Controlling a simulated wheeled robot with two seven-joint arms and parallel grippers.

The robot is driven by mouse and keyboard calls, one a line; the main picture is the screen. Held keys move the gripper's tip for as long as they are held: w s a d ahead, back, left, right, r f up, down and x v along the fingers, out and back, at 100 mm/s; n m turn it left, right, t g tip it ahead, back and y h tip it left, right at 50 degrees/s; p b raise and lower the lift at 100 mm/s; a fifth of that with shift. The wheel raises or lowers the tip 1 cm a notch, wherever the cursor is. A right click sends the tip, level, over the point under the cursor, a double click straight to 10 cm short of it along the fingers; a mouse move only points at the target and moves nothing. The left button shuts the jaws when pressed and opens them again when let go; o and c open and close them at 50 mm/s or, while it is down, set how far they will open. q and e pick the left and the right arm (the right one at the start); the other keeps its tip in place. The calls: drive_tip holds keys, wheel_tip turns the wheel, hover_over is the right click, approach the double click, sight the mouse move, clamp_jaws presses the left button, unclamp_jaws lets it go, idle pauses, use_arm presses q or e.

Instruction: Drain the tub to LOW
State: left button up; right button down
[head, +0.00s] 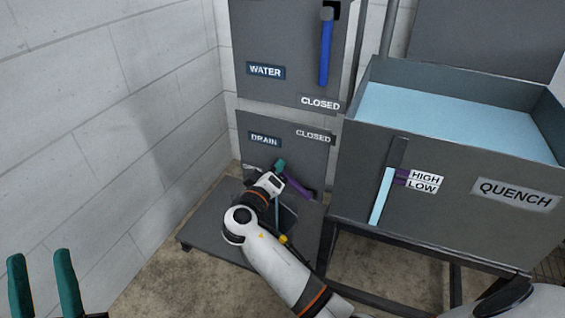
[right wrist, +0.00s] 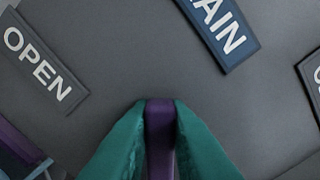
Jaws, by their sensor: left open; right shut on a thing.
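The quench tub (head: 470,235) holds light blue water (head: 440,118). The light blue gauge column (head: 381,198) on its front reaches about the HIGH label (head: 425,176), above the LOW label (head: 421,186). The purple drain lever (head: 299,188) is on the lower panel, under the DRAIN label (head: 264,139), partly hidden by my right gripper (head: 280,166). In the right wrist view its teal fingers are shut on the purple lever (right wrist: 160,125), between the OPEN label (right wrist: 40,65) and a cut-off label at right. My left gripper (head: 43,285) is open and empty at bottom left.
The blue water lever (head: 326,50) hangs down on the upper panel, above a CLOSED label (head: 320,104). Another CLOSED label (head: 313,135) is on the drain panel. A dark platform (head: 205,235) lies below, with a block wall (head: 100,120) at left.

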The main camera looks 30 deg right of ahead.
use_arm(q)
drive_tip(key=shift+w+f+g, duration=0.25)
drive_tip(key=shift+w+g, duration=0.05)
use_arm(e)
drive_tip(key=shift+w+a+f+n, duration=0.25)
drive_tip(key=shift+f+n, duration=0.15)
drive_tip(key=shift+n, duration=0.1)
drive_tip(key=c, duration=1.4)
unclamp_jaws()
drive_tip(key=shift+s+a, duration=0.2)
drive_tip(key=shift+a, duration=0.05)
use_arm(q)
drive_tip(key=w+f+g+y+p, duration=0.2)
drive_tip(key=w+f+g, duration=0.2)
drive_tip(key=f+g, duration=0.1)
drive_tip(key=shift+f, duration=0.65)
use_arm(e)
drive_tip(key=v, duration=1.1)
drive_tip(key=shift+s, duration=0.2)
